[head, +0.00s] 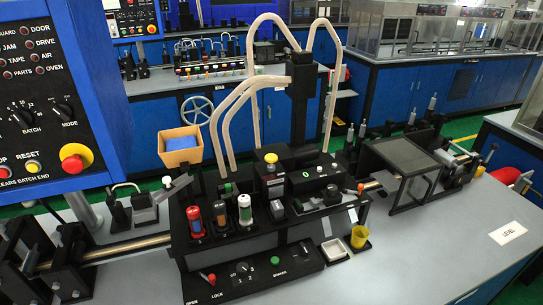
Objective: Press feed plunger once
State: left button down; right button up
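A black machine unit (285,232) stands on the grey bench in the middle of the head view. A yellow-capped knob (271,158) stands upright on its top, and it looks like a push plunger. No label confirms that it is the feed plunger. Neither of my grippers shows in the head view, and nothing touches the knob.
Pale hoses (228,110) arch above the unit from a black post (300,95). A blue control panel (60,90) fills the upper left. A black-topped stand (400,155) is at the right. A yellow cup (359,238) sits at the front right. The bench's front right is clear around a LEVEL card (507,232).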

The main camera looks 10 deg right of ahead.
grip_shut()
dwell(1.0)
